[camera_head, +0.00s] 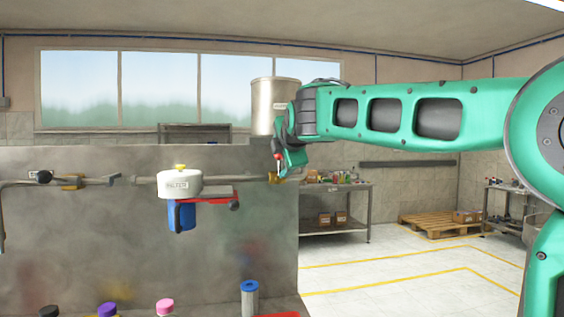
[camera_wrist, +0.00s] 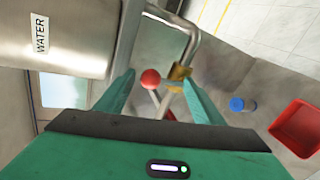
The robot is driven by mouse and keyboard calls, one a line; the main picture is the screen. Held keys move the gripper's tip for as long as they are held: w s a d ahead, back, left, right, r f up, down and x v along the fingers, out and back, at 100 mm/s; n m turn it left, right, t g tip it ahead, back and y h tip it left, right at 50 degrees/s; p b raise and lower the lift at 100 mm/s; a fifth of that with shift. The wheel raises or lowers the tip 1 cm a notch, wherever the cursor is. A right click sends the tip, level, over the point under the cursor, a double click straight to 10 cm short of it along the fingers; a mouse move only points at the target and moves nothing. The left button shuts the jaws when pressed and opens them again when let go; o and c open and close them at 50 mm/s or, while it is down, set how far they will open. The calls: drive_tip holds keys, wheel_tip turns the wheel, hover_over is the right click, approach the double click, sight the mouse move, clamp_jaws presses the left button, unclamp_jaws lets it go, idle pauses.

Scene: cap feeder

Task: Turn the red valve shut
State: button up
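The valve has a brass body (camera_wrist: 178,76) on the grey pipe, and it also shows in the head view (camera_head: 274,178). A red ball knob (camera_wrist: 150,78) and a thin lever with some red on it show between my fingers in the wrist view. The knob is small in the head view (camera_head: 278,156). My gripper (camera_wrist: 160,77) is open, with one finger on each side of the knob and lever. I cannot tell whether either finger touches them. My gripper's body hides the near end of the lever in the wrist view.
A metal water tank (camera_wrist: 75,35) stands close beside my gripper. A white filter head (camera_head: 180,184) with a blue canister (camera_head: 181,217) hangs on the pipe to the left. Open floor lies right.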

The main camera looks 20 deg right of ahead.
drive_tip(key=shift+d+f, duration=0.1)
drive_tip(key=v, duration=1)
drive_tip(key=shift+s, duration=0.3)
drive_tip(key=s+d+f+m+g+h, duration=0.1)
drive_tip(key=s+d+f+m+g, duration=0.1)
drive_tip(key=s+d+f+m, duration=0.45)
drive_tip(key=s+d+f+m+g, duration=0.1)
drive_tip(key=s+d+f+g, duration=0.2)
drive_tip(key=f, duration=0.6)
drive_tip(key=s+d+f+m+g+h, duration=0.1)
drive_tip(key=s+d+f+m+g, duration=0.2)
drive_tip(key=d+f, duration=0.35)
drive_tip(key=s+d+f+m+g+y, duration=0.1)
drive_tip(key=s+f+m+g, duration=0.2)
drive_tip(key=s+f+m, duration=0.4)
drive_tip(key=s+f+m+g+y, duration=0.2)
drive_tip(key=s+f+m, duration=0.6)
drive_tip(key=s+f, duration=0.5)
drive_tip(key=s, duration=0.6)
drive_tip(key=shift+d+f+g, duration=0.35)
drive_tip(key=shift+d+g, duration=0.05)
